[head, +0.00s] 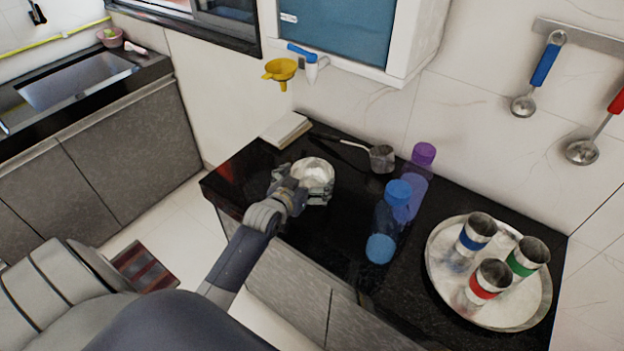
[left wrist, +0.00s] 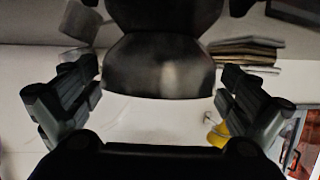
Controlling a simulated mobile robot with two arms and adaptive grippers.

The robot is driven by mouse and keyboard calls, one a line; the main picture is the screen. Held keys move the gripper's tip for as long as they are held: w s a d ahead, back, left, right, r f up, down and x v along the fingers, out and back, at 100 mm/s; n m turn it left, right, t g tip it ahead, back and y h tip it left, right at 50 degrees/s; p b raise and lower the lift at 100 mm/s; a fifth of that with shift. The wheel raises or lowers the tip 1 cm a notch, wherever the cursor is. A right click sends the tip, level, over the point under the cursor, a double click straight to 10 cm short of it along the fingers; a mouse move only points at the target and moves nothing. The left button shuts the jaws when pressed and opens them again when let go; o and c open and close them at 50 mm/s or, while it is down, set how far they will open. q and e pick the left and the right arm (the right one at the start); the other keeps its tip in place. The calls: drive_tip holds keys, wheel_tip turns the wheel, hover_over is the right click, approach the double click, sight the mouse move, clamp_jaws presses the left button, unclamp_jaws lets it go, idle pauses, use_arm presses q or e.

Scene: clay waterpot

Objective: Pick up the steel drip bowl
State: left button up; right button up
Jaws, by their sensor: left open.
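The steel drip bowl (head: 316,170) sits on the black counter below the white dispenser, near the counter's left part. My left gripper (head: 303,186) is at the bowl, with its open fingers on either side of it. In the left wrist view the two fingers stand wide apart, and the bowl (left wrist: 160,68) shows dark and rounded between them. I cannot tell whether either finger touches the bowl. The gripper hides part of the bowl's near side in the head view. My right gripper is not in view.
A stack of books (head: 286,130) and a steel dipper (head: 382,158) lie behind the bowl. A blue bottle (head: 384,232) and a purple bottle (head: 418,178) stand to its right. A round tray (head: 440,262) holds three banded cups. A yellow funnel (head: 281,70) hangs above.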

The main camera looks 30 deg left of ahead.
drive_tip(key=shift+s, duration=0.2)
use_arm(q)
drive_tip(key=c, duration=0.7)
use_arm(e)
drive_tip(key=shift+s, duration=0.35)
